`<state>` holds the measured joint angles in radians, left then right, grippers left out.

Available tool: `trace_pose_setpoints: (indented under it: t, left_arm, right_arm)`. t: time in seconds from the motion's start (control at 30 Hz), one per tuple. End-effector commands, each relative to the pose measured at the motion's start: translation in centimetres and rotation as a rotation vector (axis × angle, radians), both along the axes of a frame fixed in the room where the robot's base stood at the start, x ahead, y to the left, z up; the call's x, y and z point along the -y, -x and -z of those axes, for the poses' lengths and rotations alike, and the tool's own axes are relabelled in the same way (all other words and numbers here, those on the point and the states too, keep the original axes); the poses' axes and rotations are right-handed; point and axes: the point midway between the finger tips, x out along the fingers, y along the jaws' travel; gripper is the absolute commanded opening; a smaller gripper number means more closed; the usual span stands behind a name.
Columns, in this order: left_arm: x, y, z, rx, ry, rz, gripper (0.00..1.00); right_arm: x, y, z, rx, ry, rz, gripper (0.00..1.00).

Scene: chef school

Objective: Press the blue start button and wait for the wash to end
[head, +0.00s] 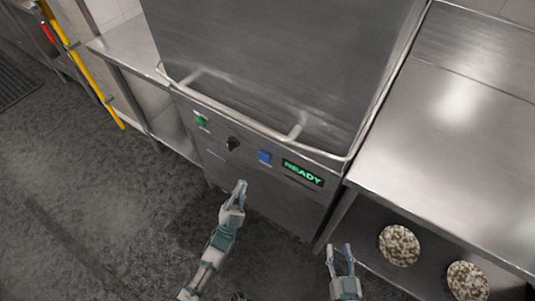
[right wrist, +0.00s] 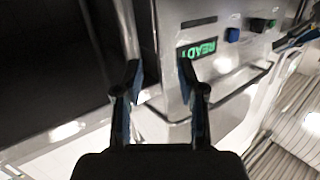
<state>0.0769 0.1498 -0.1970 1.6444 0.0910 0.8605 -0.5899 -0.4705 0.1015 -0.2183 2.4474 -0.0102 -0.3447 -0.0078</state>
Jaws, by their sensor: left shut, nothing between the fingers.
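The blue button (head: 265,157) is on the front panel of the steel washer (head: 270,50), left of a display (head: 302,172) reading READY in green. In the right wrist view the button (right wrist: 232,35) and display (right wrist: 203,48) also show. My left gripper (head: 241,184) is shut and empty, below and left of the blue button in the head view, with its tips apart from it in the picture. My right gripper (head: 341,247) is open and empty, below and right of the display; its two spread fingers (right wrist: 160,70) show in the right wrist view.
A green switch (head: 201,122) and a black knob (head: 233,143) sit left of the blue button. A bar handle (head: 230,103) runs above the panel. A steel counter (head: 440,140) stands at right, with two speckled round items (head: 399,245) on its lower shelf. The floor at left is clear.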

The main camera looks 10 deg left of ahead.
Motion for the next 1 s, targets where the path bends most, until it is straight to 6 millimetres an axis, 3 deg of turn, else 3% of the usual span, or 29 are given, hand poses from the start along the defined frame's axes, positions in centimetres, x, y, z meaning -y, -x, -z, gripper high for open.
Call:
trace_pose_setpoints:
  t: [0.47, 1.0]
  left_arm:
    - [0.9, -1.2, 0.1, -0.003, -0.006, 0.001, 0.0]
    - [3.0, -7.5, 0.3, -0.005, -0.004, 0.0, 0.0]
  right_arm:
    - [0.3, -0.3, -0.7, 0.069, -0.027, -0.001, 0.4]
    - [-0.3, 0.6, -6.8, 0.516, -0.163, 0.002, 0.4]
